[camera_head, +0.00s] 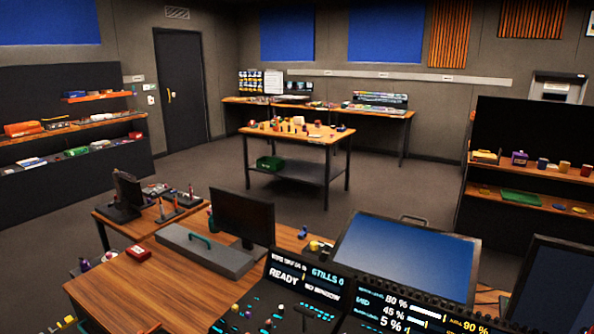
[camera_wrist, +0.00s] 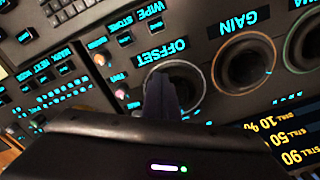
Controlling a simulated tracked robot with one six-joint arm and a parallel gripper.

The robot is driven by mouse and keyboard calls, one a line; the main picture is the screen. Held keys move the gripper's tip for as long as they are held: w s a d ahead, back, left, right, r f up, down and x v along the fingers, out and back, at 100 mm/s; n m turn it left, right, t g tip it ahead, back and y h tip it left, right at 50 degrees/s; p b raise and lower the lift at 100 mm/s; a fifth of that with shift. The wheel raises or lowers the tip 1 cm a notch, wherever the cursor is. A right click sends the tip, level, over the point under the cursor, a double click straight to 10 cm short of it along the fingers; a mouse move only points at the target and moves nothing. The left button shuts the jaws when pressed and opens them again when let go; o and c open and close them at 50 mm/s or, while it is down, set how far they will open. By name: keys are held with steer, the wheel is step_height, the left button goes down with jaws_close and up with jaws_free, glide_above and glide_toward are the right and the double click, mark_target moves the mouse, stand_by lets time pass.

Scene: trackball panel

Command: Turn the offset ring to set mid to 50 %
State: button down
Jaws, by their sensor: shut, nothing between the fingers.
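The offset ring (camera_wrist: 192,78) sits on the black panel in the wrist view, beside its upside-down OFFSET label. My gripper (camera_wrist: 165,92) is shut, with its dark fingers over the offset ring and hiding part of it. I cannot tell whether the fingers touch the ring. The gain ring (camera_wrist: 244,64), with a tan rim, is just right of it. In the head view, the panel's readout screen (camera_head: 395,310) shows MID at 45 %, with 80 % above it and 5 % below. My gripper is not seen in the head view.
A third ring (camera_wrist: 303,45) is cut by the right edge of the wrist view. Small coloured knobs (camera_wrist: 121,90) and lit buttons lie left of the offset ring. In the head view, a large blue-topped panel (camera_head: 410,255) and a dark monitor (camera_head: 242,217) stand behind the console.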

steer(key=shift+f, duration=0.15)
stand_by(0.3)
steer(key=shift+a, duration=0.1)
steer(key=shift+w+a+m, duration=0.1)
steer(key=shift+a+m, duration=0.2)
steer(key=shift+m, duration=0.7)
steer(key=shift+w+a+m, duration=0.15)
steer(key=shift+a+m, duration=0.2)
steer(key=shift+m, duration=0.55)
steer(key=shift+w+a+m, duration=0.25)
steer(key=shift+a+m, duration=0.1)
steer(key=shift+m, duration=0.75)
steer(key=shift+f, duration=0.1)
